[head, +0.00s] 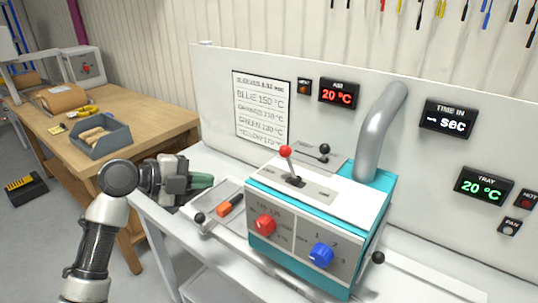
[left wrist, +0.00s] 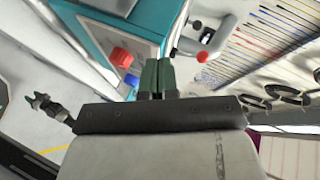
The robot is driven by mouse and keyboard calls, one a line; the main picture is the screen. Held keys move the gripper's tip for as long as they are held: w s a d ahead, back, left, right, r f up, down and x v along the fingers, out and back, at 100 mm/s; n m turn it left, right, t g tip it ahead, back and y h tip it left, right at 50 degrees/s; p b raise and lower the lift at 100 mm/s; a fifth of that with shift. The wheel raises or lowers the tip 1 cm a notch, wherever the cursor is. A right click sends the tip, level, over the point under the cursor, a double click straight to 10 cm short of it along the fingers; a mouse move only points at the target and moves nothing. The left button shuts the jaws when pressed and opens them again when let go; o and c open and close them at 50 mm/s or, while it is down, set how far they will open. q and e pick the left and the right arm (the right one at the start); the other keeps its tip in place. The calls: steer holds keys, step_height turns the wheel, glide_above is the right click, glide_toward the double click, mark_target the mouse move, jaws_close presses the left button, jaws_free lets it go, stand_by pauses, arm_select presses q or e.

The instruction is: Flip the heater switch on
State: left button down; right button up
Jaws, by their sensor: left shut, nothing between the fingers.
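A teal and white machine (head: 322,230) stands on the white bench. On its top is a lever with a red ball (head: 285,151), standing up from a slot. Its front has a red knob (head: 265,224) and a blue knob (head: 321,254). I cannot tell which control is the heater switch. My left gripper (head: 212,181) is left of the machine, above the bench, shut and empty. In the left wrist view its green fingers are together, with the machine beyond and a red ball (left wrist: 205,36) to their right. What looks like my right gripper (left wrist: 38,102) is small there; its jaws are unclear.
A grey pipe (head: 378,130) rises behind the machine. The back panel has an air display (head: 339,93) and a tray display (head: 484,186), both reading 20 °C. A tray with an orange-handled tool (head: 230,205) lies by the gripper. A wooden table (head: 150,105) stands at left.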

arm_select(q)
step_height(320, 180, up, 8)
steer(key=s+m+g+h, duration=0.1)
steer(key=s+m, duration=0.1)
steer(key=m, duration=0.3)
steer(key=shift+s+d+h, duration=0.3)
steer(key=shift+d, duration=0.05)
steer(key=shift+f, duration=0.1)
steer(key=p, duration=0.6)
glide_toward(290, 164)
steer(key=w+d, duration=0.1)
steer(key=w+d+r, duration=0.1)
steer(key=d, duration=0.1)
steer(key=shift+w+d, duration=0.15)
steer(key=shift+w, duration=0.2)
steer(key=shift+w+d+f+p, duration=0.25)
steer(key=shift+d+p, duration=0.2)
steer(key=shift+d, duration=0.15)
steer(key=shift+s+b, duration=0.1)
steer(key=shift+b, duration=0.25)
steer(key=shift+d+r+m+b, duration=0.1)
steer(key=shift+d+m+b, duration=0.05)
steer(key=shift+m+b, duration=0.2)
